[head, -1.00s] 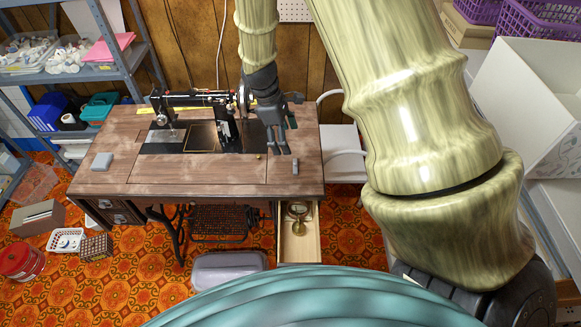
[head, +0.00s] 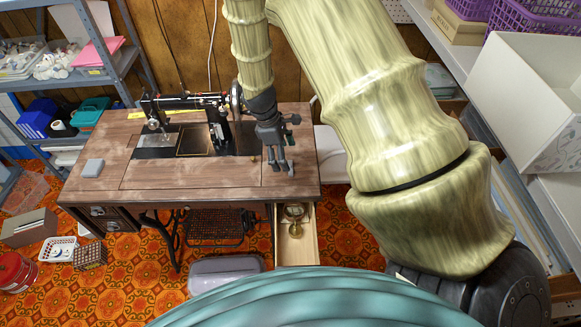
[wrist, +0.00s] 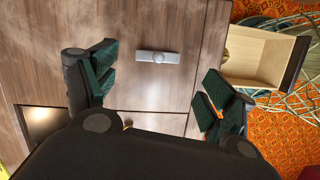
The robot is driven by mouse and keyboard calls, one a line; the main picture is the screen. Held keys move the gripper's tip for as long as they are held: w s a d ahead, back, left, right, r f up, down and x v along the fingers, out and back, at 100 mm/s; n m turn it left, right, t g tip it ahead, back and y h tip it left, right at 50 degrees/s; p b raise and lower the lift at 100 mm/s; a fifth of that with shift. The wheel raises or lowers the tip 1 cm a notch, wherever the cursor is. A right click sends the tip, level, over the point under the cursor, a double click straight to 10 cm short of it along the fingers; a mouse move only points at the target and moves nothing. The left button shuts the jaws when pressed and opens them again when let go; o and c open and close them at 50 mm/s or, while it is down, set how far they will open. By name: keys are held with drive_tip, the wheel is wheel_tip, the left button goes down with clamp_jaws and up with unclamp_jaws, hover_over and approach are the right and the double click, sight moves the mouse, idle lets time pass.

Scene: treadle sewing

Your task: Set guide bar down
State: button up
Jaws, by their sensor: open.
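A small silver bar with a round knob, which looks like the guide bar (wrist: 158,57), lies flat on the wooden sewing table (wrist: 120,20) in the wrist view. My gripper (wrist: 158,95) is open and empty, its dark ridged fingers spread wide to either side of the bar's position in that view. The bar is apart from both fingers. In the head view my gripper (head: 277,168) points down over the right part of the table, right of the black sewing machine (head: 215,120). There its fingers overlap the bar's area, so the exact height gap is unclear.
An open drawer (head: 309,245) juts from the table's front right, with a brass item inside. A grey block (head: 92,168) lies at the table's left. The tabletop's front middle is clear. A shelf (head: 120,68) stands at left, a white box (head: 530,100) at right.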

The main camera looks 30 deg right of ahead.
sight(289, 163)
drive_tip(key=shift+d+p+x, duration=0.15)
drive_tip(key=shift+p+x, duration=0.2)
drive_tip(key=shift+x, duration=0.9)
drive_tip(key=shift+d+p+x, duration=0.15)
drive_tip(key=shift+p+x, duration=0.2)
drive_tip(key=shift+x, duration=0.85)
drive_tip(key=c, duration=1.1)
